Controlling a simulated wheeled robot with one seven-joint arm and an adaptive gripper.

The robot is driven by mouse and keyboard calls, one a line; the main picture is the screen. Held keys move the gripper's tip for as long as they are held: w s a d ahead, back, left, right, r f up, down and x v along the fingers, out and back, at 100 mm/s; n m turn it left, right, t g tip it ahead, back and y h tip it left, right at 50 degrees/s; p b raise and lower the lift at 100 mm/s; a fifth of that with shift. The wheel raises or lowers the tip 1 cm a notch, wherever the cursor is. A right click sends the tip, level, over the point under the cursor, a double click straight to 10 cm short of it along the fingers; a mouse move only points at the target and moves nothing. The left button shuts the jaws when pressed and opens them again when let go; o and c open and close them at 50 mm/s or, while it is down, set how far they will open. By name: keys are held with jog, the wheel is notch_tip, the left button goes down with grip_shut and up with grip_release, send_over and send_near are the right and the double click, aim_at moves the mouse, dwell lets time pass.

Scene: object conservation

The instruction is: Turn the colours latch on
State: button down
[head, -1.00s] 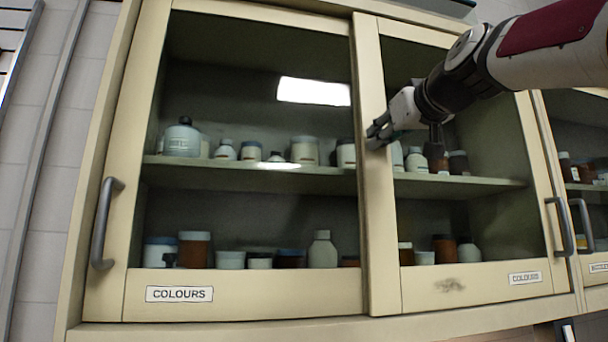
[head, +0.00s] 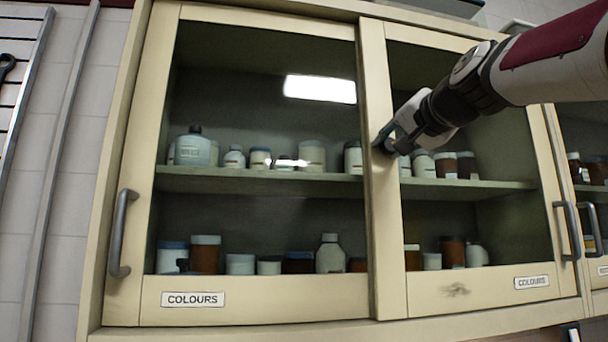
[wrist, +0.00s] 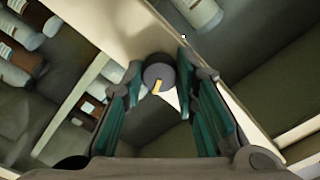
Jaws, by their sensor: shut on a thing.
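The colours latch (wrist: 157,77) is a round dark grey knob with a yellow mark, set on the cream centre stile of the COLOURS cabinet (head: 383,235). In the wrist view, the yellow mark points down and slightly left. My gripper (wrist: 160,68) has its two teal-padded fingers on either side of the knob, shut on it. In the head view, my gripper (head: 385,141) meets the stile at about upper-shelf height, and its fingers mostly hide the latch there. Both glass doors of the cabinet look shut.
Jars and bottles stand on the shelves behind the glass. A grey handle (head: 121,233) sticks out on the left door, and another handle (head: 567,231) on the right door. A second cabinet (head: 585,130) adjoins at the right. The space in front of the left door is clear.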

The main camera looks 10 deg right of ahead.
jog(key=m+p, duration=0.2)
jog(key=m, duration=0.3)
dwell(0.6)
jog(key=c, duration=1.3)
grip_release()
jog(key=s, duration=1.2)
